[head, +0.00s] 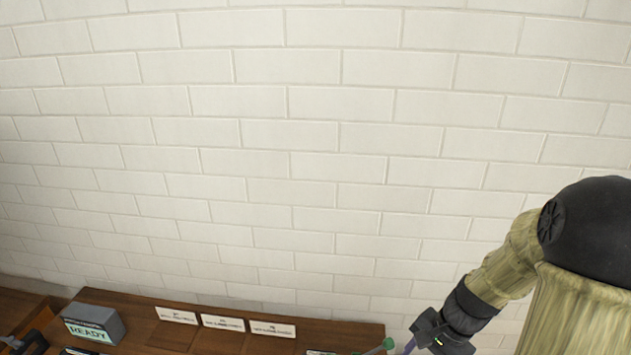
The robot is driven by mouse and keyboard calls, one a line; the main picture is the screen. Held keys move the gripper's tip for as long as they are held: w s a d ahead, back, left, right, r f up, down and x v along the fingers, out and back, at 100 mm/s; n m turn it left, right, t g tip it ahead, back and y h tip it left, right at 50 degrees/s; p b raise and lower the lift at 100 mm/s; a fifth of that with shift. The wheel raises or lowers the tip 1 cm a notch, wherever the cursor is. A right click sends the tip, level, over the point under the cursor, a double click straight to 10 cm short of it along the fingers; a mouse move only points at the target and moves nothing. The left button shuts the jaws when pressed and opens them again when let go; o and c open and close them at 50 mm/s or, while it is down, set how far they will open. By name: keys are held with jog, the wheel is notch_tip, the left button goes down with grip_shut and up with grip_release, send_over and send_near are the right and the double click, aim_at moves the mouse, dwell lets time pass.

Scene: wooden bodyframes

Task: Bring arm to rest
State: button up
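My arm enters at the right with a black joint and pale wood-textured links, bent down toward the lower middle. Its dark end, my gripper (441,332), is at the bottom edge, just right of the wooden table's (355,328) right end. The fingers do not show clearly, so I cannot tell whether they are open or hold anything. A green-tipped thing (387,344) and a sliver of purple (410,345) show just left of it, mostly cut off by the frame.
A grey box with a "READY" sign (92,322) stands on the table at left. Three white label cards (222,322) lie along its back. Dark objects (28,342) sit at the lower left corner. A white brick wall (290,150) fills the background.

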jog(key=s+a+r+n+t+h, duration=0.2)
jog(key=a+r+n, duration=0.3)
jog(key=n, duration=0.5)
jog(key=shift+s+a+t+h, duration=0.3)
jog(key=shift+s+a+h, duration=0.25)
jog(key=shift+h, duration=0.25)
jog(key=shift+r, duration=0.1)
